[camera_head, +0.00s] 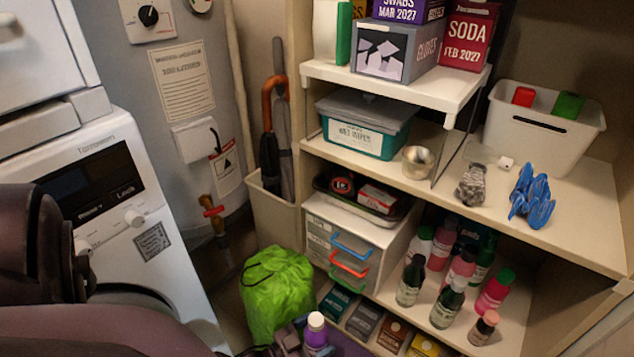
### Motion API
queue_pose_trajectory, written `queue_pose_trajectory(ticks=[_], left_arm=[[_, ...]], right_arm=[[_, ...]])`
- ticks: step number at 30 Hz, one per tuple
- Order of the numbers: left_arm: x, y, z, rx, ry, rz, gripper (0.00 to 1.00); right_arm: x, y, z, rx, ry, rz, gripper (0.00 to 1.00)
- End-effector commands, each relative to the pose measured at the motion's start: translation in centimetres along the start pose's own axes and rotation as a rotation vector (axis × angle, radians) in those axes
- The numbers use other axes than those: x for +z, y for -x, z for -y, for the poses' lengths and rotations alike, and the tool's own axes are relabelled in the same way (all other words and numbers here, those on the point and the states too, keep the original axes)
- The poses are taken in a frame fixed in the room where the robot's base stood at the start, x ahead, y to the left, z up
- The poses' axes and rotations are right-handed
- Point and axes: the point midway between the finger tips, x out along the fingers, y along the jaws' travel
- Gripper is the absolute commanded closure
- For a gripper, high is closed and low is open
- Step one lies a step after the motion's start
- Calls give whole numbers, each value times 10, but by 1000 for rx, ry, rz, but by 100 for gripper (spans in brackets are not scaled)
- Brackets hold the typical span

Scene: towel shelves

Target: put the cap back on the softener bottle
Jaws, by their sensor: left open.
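A purple bottle (316,336) with a pale top stands at the bottom middle, its lower part cut off by the frame. I cannot tell whether the pale top is a cap or a bare neck, and no label shows that names softener. My left gripper (290,340) is open at the bottom edge, just left of the purple bottle and partly out of frame. I cannot tell whether it touches the bottle. A small white piece (506,162), possibly a cap, lies on the middle shelf. My right gripper is not in view.
Several bottles (444,303) stand on the lower right shelf. A green bag (277,292) sits on the floor left of the drawer unit (357,240). A white bin (545,125), a metal cup (418,161) and a blue item (531,195) occupy the middle shelf. A washing machine (120,205) stands left.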

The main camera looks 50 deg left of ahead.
Motion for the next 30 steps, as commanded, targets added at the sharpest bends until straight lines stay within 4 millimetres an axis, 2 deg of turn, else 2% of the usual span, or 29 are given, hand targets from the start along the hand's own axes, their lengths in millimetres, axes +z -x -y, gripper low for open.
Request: queue_pose_trajectory(ticks=[6,18,26,30], left_arm=[[0,0,0,0,0,-1,12],[-1,0,0,0,0,-2,74],[-4,0,0,0,0,-3,74],[-20,-2,1,0,-2,-10,74]], right_arm=[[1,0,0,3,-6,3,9],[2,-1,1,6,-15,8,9],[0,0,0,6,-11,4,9],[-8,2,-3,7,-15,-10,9]])
